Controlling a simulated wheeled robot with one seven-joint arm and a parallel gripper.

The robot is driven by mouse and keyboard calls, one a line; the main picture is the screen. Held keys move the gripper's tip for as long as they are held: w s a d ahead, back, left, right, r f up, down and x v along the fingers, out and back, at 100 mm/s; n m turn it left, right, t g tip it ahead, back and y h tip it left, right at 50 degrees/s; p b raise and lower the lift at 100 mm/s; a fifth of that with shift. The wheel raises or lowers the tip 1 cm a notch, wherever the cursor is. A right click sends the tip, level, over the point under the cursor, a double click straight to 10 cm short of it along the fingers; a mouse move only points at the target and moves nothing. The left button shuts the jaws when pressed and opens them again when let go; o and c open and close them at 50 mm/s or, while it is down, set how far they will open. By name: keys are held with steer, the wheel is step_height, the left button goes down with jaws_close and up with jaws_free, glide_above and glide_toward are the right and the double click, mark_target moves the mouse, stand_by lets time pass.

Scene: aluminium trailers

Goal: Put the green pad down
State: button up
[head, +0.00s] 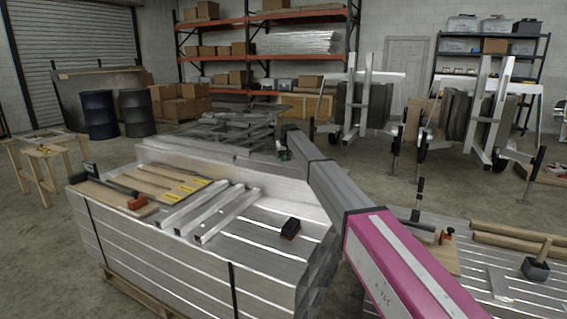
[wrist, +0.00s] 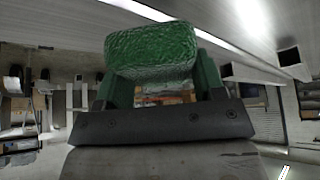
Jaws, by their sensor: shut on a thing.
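The green pad (wrist: 150,45) is a bright, rough-textured block with rounded edges, large at the top of the wrist view. My gripper (wrist: 152,72) is shut on it, with a dark green finger on either side. In the head view my arm reaches away over the right side of the aluminium stack, and my gripper (head: 283,152) is small and mostly hidden at its far end. Only a hint of green shows there, so the pad's height above any surface cannot be told.
A lower stack with a mallet (head: 536,266) is at right. Metal frames (head: 215,130) lie beyond.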

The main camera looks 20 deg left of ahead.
mark_target(283, 166)
steer(key=shift+f, duration=1.85)
steer(key=shift+f, duration=0.25)
steer(key=o, duration=0.9)
steer(key=shift+d, duration=0.1)
steer(key=shift+c, duration=0.2)
steer(key=shift+s, duration=0.1)
steer(key=shift+s+a+f, duration=0.1)
steer(key=shift+a+f, duration=0.05)
steer(key=shift+a, duration=0.05)
steer(key=shift+s+r, duration=0.2)
steer(key=shift+r, duration=0.35)
steer(key=v, duration=1.1)
steer(key=shift+w+d+r, duration=0.15)
steer(key=shift+d+r, duration=0.1)
steer(key=shift+r, duration=0.05)
